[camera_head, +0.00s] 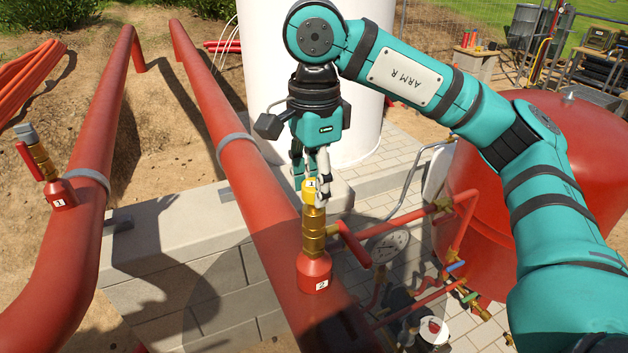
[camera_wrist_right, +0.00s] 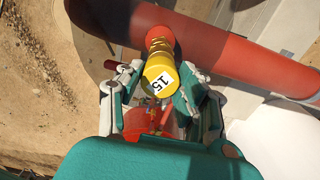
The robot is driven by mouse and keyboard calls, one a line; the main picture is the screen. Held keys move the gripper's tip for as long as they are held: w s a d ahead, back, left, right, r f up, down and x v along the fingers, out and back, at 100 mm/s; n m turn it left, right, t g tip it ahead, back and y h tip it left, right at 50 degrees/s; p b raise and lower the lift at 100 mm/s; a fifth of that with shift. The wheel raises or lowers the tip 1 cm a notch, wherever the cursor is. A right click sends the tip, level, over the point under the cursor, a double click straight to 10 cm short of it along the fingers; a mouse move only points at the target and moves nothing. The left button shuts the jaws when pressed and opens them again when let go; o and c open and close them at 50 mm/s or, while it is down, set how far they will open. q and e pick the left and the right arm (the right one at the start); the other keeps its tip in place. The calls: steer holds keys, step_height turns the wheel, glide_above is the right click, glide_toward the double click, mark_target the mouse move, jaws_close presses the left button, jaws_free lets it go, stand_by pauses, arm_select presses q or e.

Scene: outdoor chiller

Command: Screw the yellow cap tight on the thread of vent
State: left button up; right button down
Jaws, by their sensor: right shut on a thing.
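The yellow cap (camera_head: 309,196) sits at the top of the brass vent (camera_head: 313,232), which stands upright on the red base marked 2. In the right wrist view the cap (camera_wrist_right: 158,76) shows its round top with a white number label, in line with the brass vent (camera_wrist_right: 160,45) behind it. My right gripper (camera_head: 311,185) comes down from above and is shut on the cap, one finger on each side. The fingers partly cover where cap and thread meet, so I cannot tell how far the cap is screwed on. My left gripper is not in view.
A red valve lever (camera_head: 354,245) sticks out to the right of the vent. A second vent with a grey top (camera_head: 25,131) stands on the left pipe. A pressure gauge (camera_head: 386,246) and red pipework lie at right, near a large red tank (camera_head: 560,130).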

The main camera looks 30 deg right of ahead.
steer(key=shift+f, duration=0.1)
steer(key=shift+f+b, duration=0.5)
steer(key=shift+b, duration=0.1)
steer(key=shift+r, duration=0.1)
steer(key=shift+w+m, duration=0.1)
steer(key=shift+m, duration=2.1)
steer(key=m, duration=0.3)
steer(key=shift+m, duration=0.4)
